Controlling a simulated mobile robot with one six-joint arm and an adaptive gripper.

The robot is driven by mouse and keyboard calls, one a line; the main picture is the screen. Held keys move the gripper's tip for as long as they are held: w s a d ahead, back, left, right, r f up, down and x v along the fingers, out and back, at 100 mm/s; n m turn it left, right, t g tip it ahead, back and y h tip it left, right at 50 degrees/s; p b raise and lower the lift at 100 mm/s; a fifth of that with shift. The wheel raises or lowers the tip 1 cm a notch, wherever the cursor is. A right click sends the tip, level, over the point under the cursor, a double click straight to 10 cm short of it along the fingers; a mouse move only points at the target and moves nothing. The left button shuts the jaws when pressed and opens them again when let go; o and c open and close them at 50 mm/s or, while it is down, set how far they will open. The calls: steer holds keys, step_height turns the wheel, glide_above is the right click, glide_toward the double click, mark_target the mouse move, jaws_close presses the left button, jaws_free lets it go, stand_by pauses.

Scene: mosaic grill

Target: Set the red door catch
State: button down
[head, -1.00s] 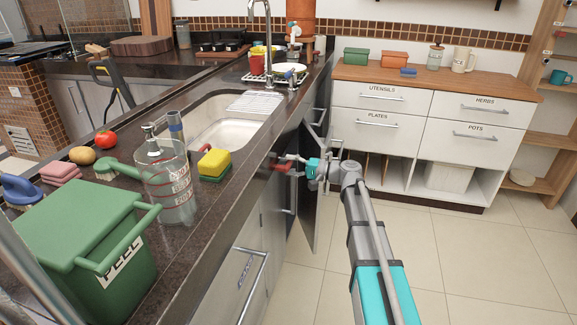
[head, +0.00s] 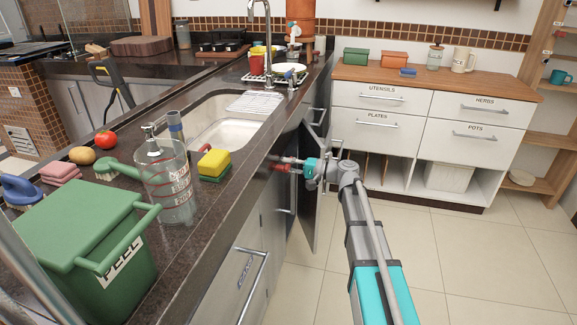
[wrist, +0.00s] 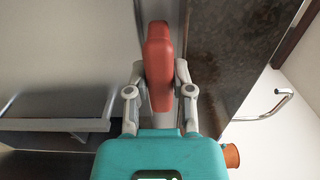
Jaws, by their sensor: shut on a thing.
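The red door catch (wrist: 158,60) stands between the fingers of my gripper (wrist: 159,75) in the wrist view. The fingers are closed against its two sides. In the head view my gripper (head: 290,163) is under the edge of the dark counter, in front of the open cabinet door (head: 309,190). The red catch (head: 279,166) shows there at the fingertips, partly covered by them. How the catch is fixed to the cabinet is hidden.
The dark counter (head: 235,180) runs along the left, with a sink (head: 225,130) and a yellow-green sponge (head: 214,165) near its edge. A white drawer unit (head: 382,115) stands behind. The tiled floor (head: 450,250) at right is clear.

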steer(key=shift+f+n, duration=0.15)
steer(key=shift+n, duration=0.25)
steer(key=n, duration=0.1)
steer(key=f+n+b, duration=0.1)
steer(key=n, duration=0.1)
steer(key=shift+w, duration=0.1)
steer(key=n, duration=0.3)
steer(key=f+n+b, duration=0.1)
steer(key=shift+w+d+n, duration=0.1)
steer(key=shift+w+n, duration=0.2)
steer(key=shift+n, duration=0.1)
steer(key=n, duration=0.3)
steer(key=w+n, duration=0.1)
steer(key=n, duration=0.2)
steer(key=w+n+b, duration=0.1)
steer(key=n, duration=0.2)
steer(key=shift+d+f, duration=0.35)
steer(key=shift+w+n, duration=0.1)
steer(key=shift+n, duration=0.2)
steer(key=shift+c, duration=2.4)
jaws_free()
steer(key=shift+d, duration=0.1)
